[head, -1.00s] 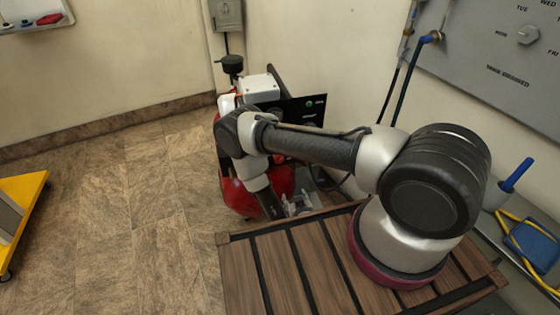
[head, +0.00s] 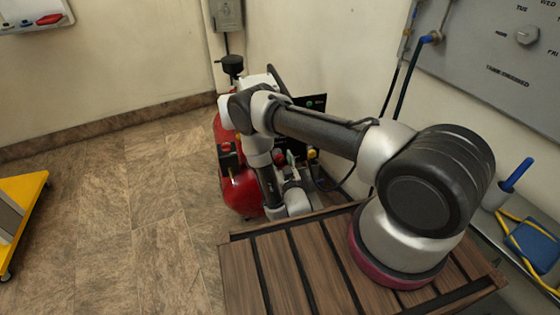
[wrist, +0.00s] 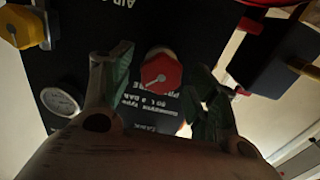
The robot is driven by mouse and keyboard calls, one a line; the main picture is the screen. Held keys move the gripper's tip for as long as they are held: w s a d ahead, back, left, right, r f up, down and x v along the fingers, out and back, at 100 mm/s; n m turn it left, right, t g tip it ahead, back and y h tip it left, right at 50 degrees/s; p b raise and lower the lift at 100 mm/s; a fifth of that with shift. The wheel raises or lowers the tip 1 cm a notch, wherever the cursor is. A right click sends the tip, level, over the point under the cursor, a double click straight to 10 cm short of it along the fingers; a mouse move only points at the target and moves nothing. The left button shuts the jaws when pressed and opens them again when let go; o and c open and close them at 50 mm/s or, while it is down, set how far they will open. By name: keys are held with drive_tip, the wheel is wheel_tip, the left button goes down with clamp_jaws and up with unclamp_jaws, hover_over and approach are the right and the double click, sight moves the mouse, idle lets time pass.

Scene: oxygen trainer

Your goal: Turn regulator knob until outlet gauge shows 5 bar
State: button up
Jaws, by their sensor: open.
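A red six-sided knob (wrist: 161,76) with a small pale mark sits on a black panel (wrist: 150,28) in the wrist view. My gripper (wrist: 156,66) is open, with one green-padded finger on each side of the knob. I see space between the knob and both fingers; the depth is hard to judge. A round white gauge (wrist: 60,101) is on the panel at left, beside the left finger. Its needle and scale are too small to read, and I cannot tell if it is the outlet gauge.
The red compressor tank (head: 238,192) stands against the wall, behind a slatted wooden top (head: 290,265). In the wrist view a yellow knob (wrist: 18,30) is at upper left, and a black box (wrist: 275,58) with a red part above is at right.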

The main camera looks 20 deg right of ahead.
drive_tip(key=c, duration=1)
drive_tip(key=shift+m, duration=0.3)
